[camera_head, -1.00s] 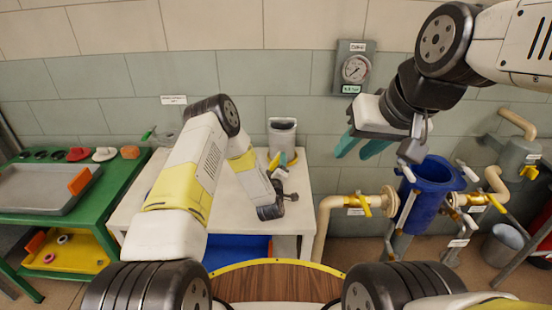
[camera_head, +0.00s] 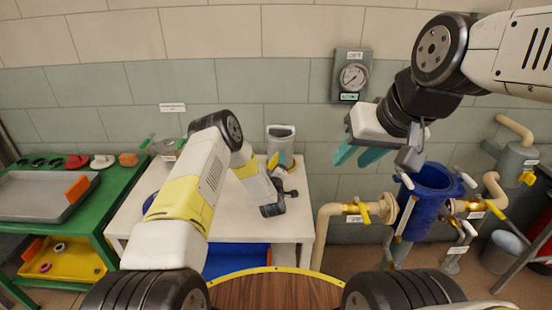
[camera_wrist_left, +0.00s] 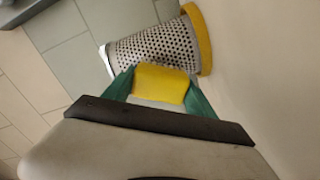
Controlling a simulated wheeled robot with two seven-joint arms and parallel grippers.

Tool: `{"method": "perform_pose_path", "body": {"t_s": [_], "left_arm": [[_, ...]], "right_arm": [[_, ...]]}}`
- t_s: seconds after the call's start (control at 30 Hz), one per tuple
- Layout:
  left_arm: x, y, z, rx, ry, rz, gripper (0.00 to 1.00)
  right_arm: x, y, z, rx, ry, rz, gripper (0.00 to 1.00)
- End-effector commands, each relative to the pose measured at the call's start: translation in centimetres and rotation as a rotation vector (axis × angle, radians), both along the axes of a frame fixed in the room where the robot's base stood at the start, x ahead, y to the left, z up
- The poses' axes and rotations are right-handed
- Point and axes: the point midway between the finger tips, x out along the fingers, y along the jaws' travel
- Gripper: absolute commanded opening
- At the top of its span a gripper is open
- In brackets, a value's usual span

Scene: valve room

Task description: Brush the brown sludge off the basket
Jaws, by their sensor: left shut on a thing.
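The basket, a grey perforated cylinder with a yellow rim, shows in the left wrist view (camera_wrist_left: 152,47). A grey cylinder with yellow parts at the back of the white table in the head view (camera_head: 281,138) looks like the same basket. My left gripper (camera_wrist_left: 160,85) is shut on a yellow block (camera_wrist_left: 161,83) against the basket's side, apparently its handle. In the head view my left arm partly hides this grip. My right gripper (camera_head: 357,155) is open and empty, raised in front of the wall. I cannot make out brown sludge or a brush.
The white table (camera_head: 225,226) has a green-handled bowl (camera_head: 168,148) at its back left. A green bench (camera_head: 88,215) with a grey tray (camera_head: 40,197) stands left. Right are a blue vessel (camera_head: 430,195) and pipes with yellow valves (camera_head: 360,209).

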Motion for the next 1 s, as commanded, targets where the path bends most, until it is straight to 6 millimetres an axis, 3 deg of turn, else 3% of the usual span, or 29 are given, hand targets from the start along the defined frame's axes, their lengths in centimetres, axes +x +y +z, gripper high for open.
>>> {"method": "perform_pose_path", "body": {"t_s": [1.0], "left_arm": [[0.98, -0.06, -0.02, 0.000, 0.000, 0.000, 0.33]], "right_arm": [[0.00, 0.00, 0.00, 0.000, 0.000, 0.000, 0.36]]}}
